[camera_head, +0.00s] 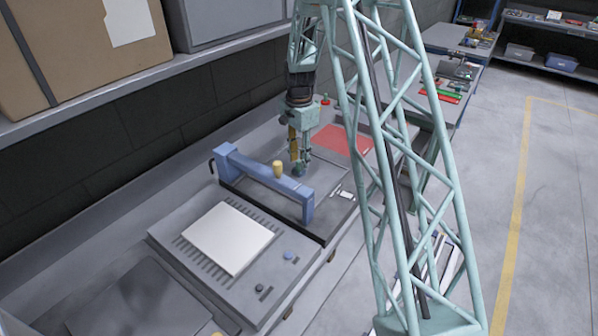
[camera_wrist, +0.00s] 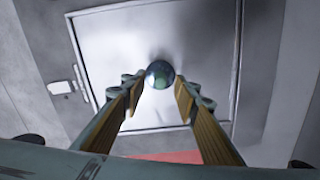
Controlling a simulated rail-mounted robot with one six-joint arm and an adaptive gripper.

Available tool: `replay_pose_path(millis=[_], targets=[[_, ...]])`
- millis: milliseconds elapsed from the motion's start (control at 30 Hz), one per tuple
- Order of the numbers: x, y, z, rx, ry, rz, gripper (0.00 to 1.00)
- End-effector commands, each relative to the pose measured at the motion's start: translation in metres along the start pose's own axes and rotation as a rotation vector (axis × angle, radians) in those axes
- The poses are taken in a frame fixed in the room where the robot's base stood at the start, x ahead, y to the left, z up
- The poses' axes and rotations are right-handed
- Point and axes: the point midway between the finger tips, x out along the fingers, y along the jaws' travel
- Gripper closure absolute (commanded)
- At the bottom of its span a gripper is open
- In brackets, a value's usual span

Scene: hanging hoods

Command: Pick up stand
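A small round, shiny dark blue-green knob (camera_wrist: 159,75) shows in the wrist view over a grey square plate (camera_wrist: 110,45); it may be the top of the stand, but I cannot tell for sure. My gripper (camera_wrist: 158,90) is open, with one tan-padded finger on either side of the knob. I see no clear grip on it. In the head view my gripper (camera_head: 299,160) points down over the dark framed plate, and the bluish knob (camera_head: 299,170) shows at its fingertips. What lies under the knob is hidden.
A grey unit with a white plate (camera_head: 228,237) is nearer the camera. A red sheet (camera_head: 343,139) lies beyond. A shelf with boxes (camera_head: 85,45) overhangs the bench at left.

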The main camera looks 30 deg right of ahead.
Motion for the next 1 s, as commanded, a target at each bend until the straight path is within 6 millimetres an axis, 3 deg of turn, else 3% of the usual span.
replay_pose_path(millis=[233,867,1000], targets=[[0.022,0.0,0.0,0.0,0.0,0.001,0.72],[0.024,0.0,0.0,0.0,0.0,0.0,0.72],[0.024,0.0,0.0,0.0,0.0,0.0,0.85]])
